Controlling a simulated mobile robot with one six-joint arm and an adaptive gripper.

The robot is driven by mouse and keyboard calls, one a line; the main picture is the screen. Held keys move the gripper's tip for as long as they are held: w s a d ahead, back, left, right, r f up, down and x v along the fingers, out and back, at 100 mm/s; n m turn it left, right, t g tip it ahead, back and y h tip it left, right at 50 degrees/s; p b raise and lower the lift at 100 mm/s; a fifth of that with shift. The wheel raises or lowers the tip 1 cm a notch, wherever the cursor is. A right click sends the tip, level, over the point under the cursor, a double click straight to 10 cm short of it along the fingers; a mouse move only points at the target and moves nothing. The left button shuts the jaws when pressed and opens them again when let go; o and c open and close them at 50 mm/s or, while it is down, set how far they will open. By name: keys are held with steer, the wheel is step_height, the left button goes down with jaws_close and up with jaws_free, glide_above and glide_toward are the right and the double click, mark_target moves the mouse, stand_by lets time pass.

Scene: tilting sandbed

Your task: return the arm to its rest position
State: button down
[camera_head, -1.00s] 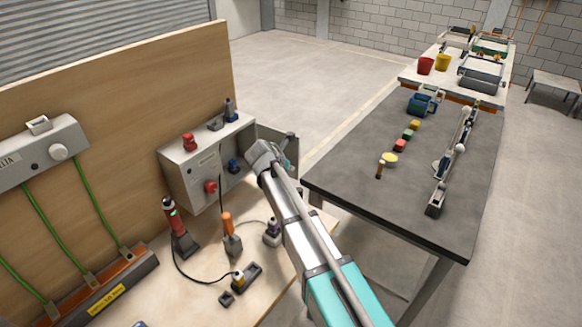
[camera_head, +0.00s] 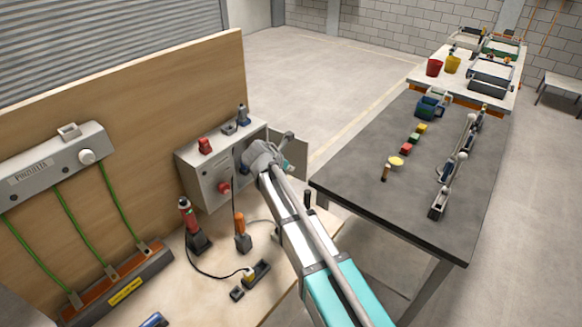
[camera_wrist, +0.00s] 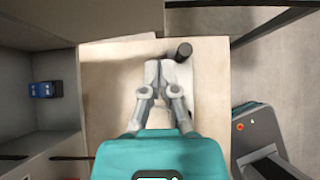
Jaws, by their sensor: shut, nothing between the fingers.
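My arm reaches from the lower right of the head view towards the grey control box (camera_head: 203,178), with my wrist in front of the box's right side. My gripper's fingertips are hidden in that view. In the wrist view my gripper (camera_wrist: 160,68) is shut and empty, its fingers together above the wooden bench top (camera_wrist: 110,75). A dark cylindrical knob (camera_wrist: 183,52) shows just right of the fingertips; I cannot tell whether they touch it. A blue part (camera_wrist: 45,89) sits inside the grey box at the left, apart from my gripper.
The box's open door (camera_head: 290,150) stands close behind my wrist. A red-topped tool (camera_head: 192,220) and an orange-handled tool (camera_head: 241,230) stand on the bench left of my arm. A dark table (camera_head: 365,175) stands to the right, with floor between it and the bench.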

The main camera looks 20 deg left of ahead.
stand_by(0.3)
steer(key=shift+d, duration=0.15)
steer(key=s+d+f+m+g, duration=0.2)
steer(key=d+m, duration=0.5)
steer(key=d, duration=0.5)
steer(key=s+d+f+m+g, duration=0.25)
steer(key=d+m, duration=0.55)
steer(key=d, duration=0.4)
steer(key=s+d+f+m+g+y, duration=0.1)
steer(key=s+d+m+g, duration=0.1)
steer(key=s+d+m, duration=0.4)
steer(key=s+d+f+m+g+y+b, duration=0.1)
steer(key=s+d+m+g+y, duration=0.1)
steer(key=s+d+m, duration=0.4)
steer(key=d+m, duration=0.4)
steer(key=d, duration=0.2)
steer(key=shift+s+f+m, duration=0.2)
steer(key=shift+s+m, duration=0.15)
steer(key=shift+m, duration=0.05)
steer(key=shift+d, duration=0.2)
